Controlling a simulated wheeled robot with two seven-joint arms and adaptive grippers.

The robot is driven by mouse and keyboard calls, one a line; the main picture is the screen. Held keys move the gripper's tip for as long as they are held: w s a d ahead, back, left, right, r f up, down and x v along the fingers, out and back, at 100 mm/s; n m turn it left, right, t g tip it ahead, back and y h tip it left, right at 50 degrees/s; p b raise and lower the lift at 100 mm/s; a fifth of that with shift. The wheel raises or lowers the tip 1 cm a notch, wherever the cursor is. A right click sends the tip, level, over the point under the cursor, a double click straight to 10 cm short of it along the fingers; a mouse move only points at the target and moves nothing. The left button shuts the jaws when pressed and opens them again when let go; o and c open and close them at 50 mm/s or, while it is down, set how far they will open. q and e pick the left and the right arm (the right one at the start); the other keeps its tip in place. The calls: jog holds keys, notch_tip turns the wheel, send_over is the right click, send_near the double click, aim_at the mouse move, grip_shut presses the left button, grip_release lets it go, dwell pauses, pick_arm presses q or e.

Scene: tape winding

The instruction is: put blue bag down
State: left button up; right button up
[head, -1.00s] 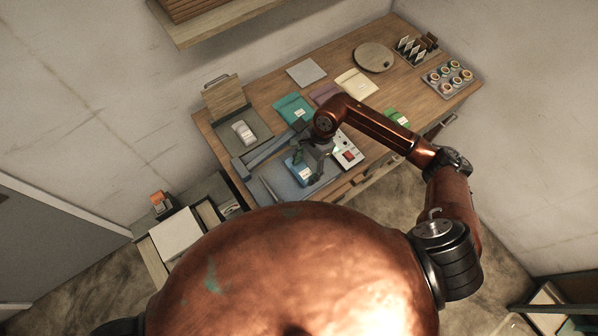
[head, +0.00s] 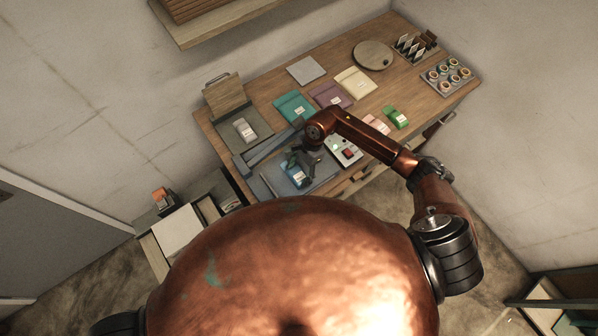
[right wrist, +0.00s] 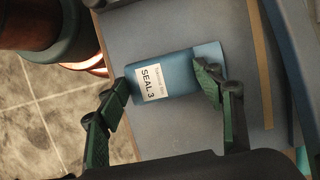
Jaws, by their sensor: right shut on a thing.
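The blue bag (head: 293,178) is at the front left of the table, over the grey-blue mat (head: 323,181). In the right wrist view the bag (right wrist: 178,72) lies between the two green fingers, with its white "SEAL 3" label facing the camera. My right gripper (head: 304,165) is shut on it, one finger at each side. The bag looks low over the mat (right wrist: 190,25) or on it; I cannot tell whether it touches. My left gripper is not in view.
A wooden stand with a grey base (head: 236,117) is at the left.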

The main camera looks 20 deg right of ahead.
jog(key=shift+f, duration=0.15)
jog(key=o, duration=1.2)
jog(key=shift+c, duration=0.2)
jog(key=shift+r+p, duration=0.35)
jog(key=b+v, duration=0.3)
jog(key=v, duration=0.9)
jog(key=shift+b, duration=0.4)
